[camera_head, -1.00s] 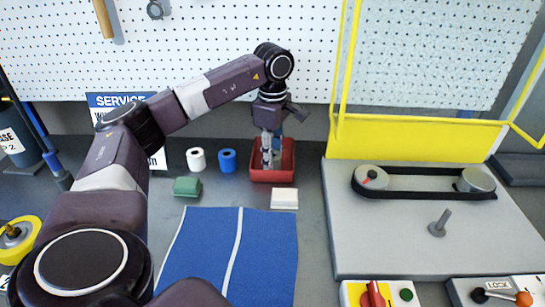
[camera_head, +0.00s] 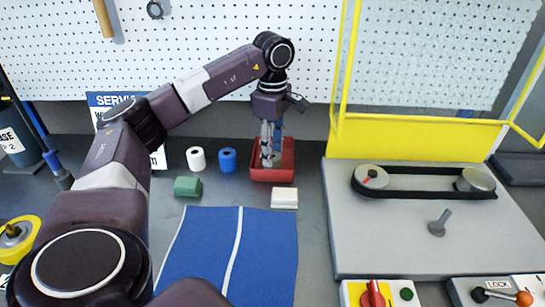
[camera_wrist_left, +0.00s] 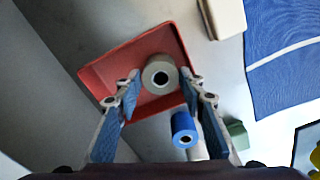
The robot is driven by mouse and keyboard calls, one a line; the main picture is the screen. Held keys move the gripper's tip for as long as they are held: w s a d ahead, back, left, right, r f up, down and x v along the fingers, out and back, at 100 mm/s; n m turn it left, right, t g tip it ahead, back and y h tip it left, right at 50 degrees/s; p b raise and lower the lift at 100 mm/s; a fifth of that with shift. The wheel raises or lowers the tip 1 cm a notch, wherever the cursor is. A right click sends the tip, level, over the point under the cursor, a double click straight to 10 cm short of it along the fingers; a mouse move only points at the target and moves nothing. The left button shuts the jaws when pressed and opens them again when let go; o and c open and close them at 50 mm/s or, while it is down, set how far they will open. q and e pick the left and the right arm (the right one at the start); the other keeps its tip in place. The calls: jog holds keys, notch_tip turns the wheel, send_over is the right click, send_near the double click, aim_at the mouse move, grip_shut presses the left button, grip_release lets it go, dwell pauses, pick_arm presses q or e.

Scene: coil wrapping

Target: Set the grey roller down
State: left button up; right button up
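The grey roller (camera_wrist_left: 160,75) stands end-up in the red tray (camera_wrist_left: 98,72), its hole facing the left wrist camera. My left gripper (camera_wrist_left: 160,76) is open, with one fingertip on each side of the roller and narrow gaps between. In the head view my left gripper (camera_head: 268,158) points down over the red tray (camera_head: 272,178). The roller is hard to make out there behind the fingers. My right gripper is not in view.
A blue roller (camera_head: 228,160) and a white roller (camera_head: 196,159) stand left of the tray. A blue mat (camera_head: 200,250) is nearer. A belt board (camera_head: 400,250) with a yellow guard stands right.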

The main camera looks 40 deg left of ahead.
pick_arm(q)
notch_tip(320, 180, up, 10)
jog(key=p, duration=0.1)
jog(key=shift+p, duration=0.35)
jog(key=shift+f, duration=0.15)
